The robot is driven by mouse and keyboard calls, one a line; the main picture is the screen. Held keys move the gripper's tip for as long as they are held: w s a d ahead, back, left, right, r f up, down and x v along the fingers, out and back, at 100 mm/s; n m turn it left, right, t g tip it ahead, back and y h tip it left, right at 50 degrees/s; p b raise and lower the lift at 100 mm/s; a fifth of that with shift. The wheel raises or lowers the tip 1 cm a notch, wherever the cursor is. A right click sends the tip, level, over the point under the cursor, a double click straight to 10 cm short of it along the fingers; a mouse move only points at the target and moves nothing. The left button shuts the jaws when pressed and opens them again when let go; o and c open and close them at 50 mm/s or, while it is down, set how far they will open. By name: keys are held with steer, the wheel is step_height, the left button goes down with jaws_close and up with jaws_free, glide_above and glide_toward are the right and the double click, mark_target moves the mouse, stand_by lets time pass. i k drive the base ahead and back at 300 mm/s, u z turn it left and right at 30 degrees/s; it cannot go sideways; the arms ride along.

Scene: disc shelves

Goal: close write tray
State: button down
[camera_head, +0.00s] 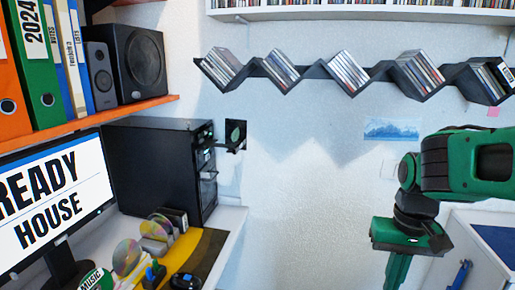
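The black computer tower (155,165) stands on the white desk at the left, its front turned to the right. A thin dark tray (228,148) sticks out from the upper part of that front. A small dark square with a round greenish face (236,132) shows just above the tray's end; I cannot tell whether it rests on the tray. A lighter piece (208,175) shows lower on the front. My green and black gripper (397,272) is at the lower right, pointing down, well apart from the tower. Its fingertips are partly cut off by the frame's lower edge.
A monitor (55,205), loose discs (128,255) and a disc rack (168,225) crowd the desk. An orange shelf (120,113) with speakers and binders hangs above the tower. A zigzag wall shelf (318,73) holds disc cases. Open space lies between tower and gripper.

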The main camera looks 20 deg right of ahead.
mark_target(218, 144)
steer(key=k, duration=1)
steer(key=z, duration=0.4)
steer(key=i, duration=1.75)
steer(key=u, duration=0.55)
